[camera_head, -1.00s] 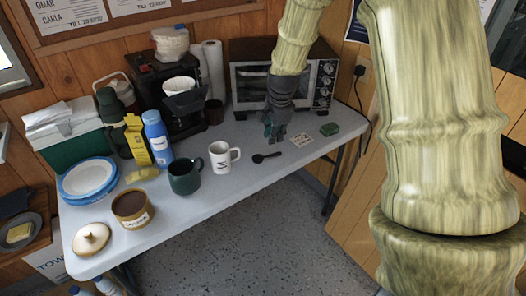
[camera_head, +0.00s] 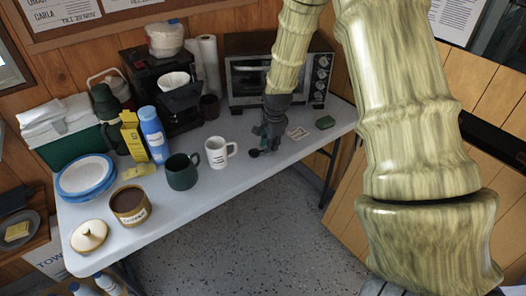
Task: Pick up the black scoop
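The black scoop (camera_head: 254,153) lies on the table near its front edge, to the right of the white mug (camera_head: 217,153). Only its round bowl end shows clearly; its handle is hidden by my gripper. My gripper (camera_head: 269,149) points down over the handle, with its fingertips at or just above the table. I cannot tell whether the fingers are apart or closed on the handle.
A dark green mug (camera_head: 183,174) and an open brown canister (camera_head: 131,204) stand left of the white mug. A toaster oven (camera_head: 247,85) stands behind my gripper. A small card (camera_head: 298,133) and a green sponge (camera_head: 325,122) lie to the right.

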